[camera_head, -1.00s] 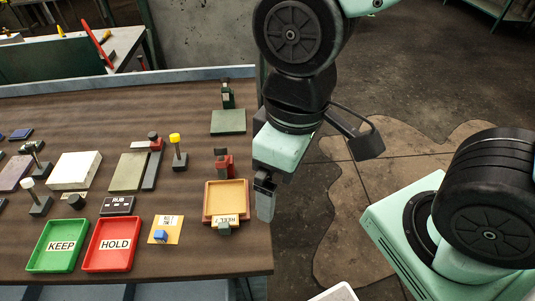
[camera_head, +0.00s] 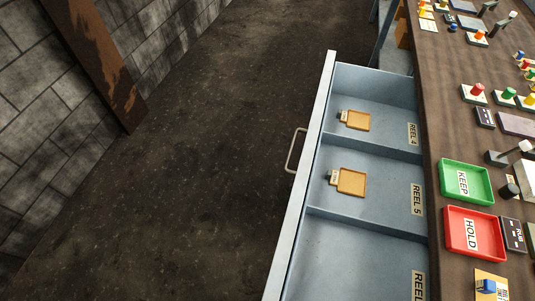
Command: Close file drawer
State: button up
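The file drawer (camera_head: 317,133) is a blue-grey metal drawer pulled out from under the workbench, and it stands open. Its front panel faces left and carries a pale loop handle (camera_head: 294,150). Inside are compartments with labels; REEL 4 (camera_head: 412,134) and REEL 5 (camera_head: 416,199) can be read, and a third label at the bottom is cut off. An orange tag-like plate (camera_head: 357,121) lies in the REEL 4 compartment and another orange plate (camera_head: 351,182) in the REEL 5 compartment. The visible part of the third compartment looks empty. My gripper is out of view.
The wooden workbench top (camera_head: 440,120) runs along the right, with a green KEEP tray (camera_head: 480,188), a red HOLD tray (camera_head: 455,232) and several small coloured-knob blocks. Dark floor left of the drawer is clear up to a block wall (camera_head: 50,110) with a rusty post (camera_head: 105,60).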

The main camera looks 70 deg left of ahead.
aim_at(332, 245)
jog(key=k+l+u, duration=0.1)
jog(key=u, duration=1.8)
jog(key=k+j+u, duration=0.15)
jog(key=k+u, duration=0.3)
jog(key=i, duration=0.1)
